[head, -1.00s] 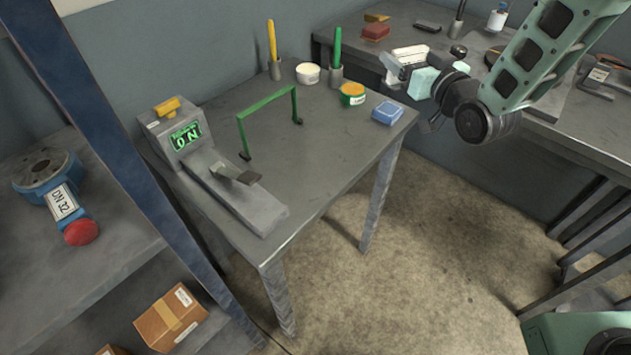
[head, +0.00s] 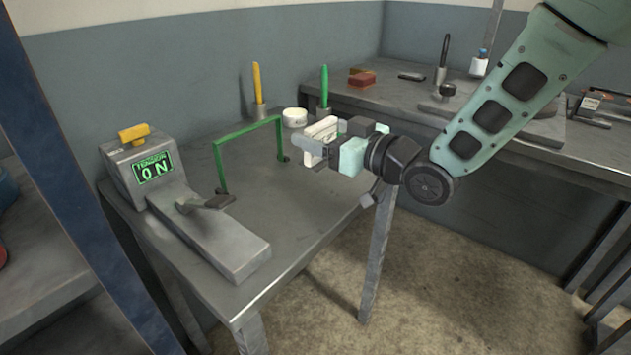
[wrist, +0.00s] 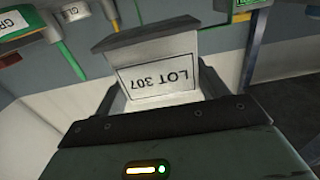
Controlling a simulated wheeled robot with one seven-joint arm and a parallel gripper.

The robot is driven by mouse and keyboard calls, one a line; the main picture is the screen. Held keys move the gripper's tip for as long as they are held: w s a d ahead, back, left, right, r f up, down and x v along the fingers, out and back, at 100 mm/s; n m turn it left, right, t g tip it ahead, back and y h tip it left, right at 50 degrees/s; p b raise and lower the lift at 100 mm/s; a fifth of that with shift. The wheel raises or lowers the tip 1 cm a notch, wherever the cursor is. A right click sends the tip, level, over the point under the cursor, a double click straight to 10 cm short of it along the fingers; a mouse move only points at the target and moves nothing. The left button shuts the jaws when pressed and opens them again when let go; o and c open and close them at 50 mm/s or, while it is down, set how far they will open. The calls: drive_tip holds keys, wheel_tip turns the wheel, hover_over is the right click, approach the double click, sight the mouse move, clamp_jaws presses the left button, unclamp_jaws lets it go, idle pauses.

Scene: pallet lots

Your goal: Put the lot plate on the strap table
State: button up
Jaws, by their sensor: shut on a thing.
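My gripper (head: 335,150) is shut on the lot plate (head: 318,134), a pale plate with a grey edge. In the wrist view the plate (wrist: 160,75) stands out from the jaws, and its label reads "LOT 307" upside down. In the head view my gripper holds it above the right part of the strap table (head: 285,215), a grey metal table. The plate looks clear of the tabletop.
A tensioner (head: 185,200) showing "TENSION ON" fills the table's left side. A green wire arch (head: 250,130) stands mid-table. Behind are a yellow marker (head: 257,85), a green marker (head: 325,87) and a white tub (head: 294,117). The front right tabletop is clear.

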sight(323, 161)
drive_tip(key=shift+f+b, duration=0.4)
drive_tip(key=shift+f, duration=2.7)
drive_tip(key=shift+f, duration=0.1)
drive_tip(key=shift+f, duration=0.15)
drive_tip(key=o, duration=1)
drive_tip(key=shift+r, duration=0.2)
drive_tip(key=shift+s+d, duration=0.1)
drive_tip(key=shift+d, duration=0.05)
drive_tip(key=v, duration=1.1)
drive_tip(key=shift+s+d, duration=0.2)
drive_tip(key=shift+s, duration=0.05)
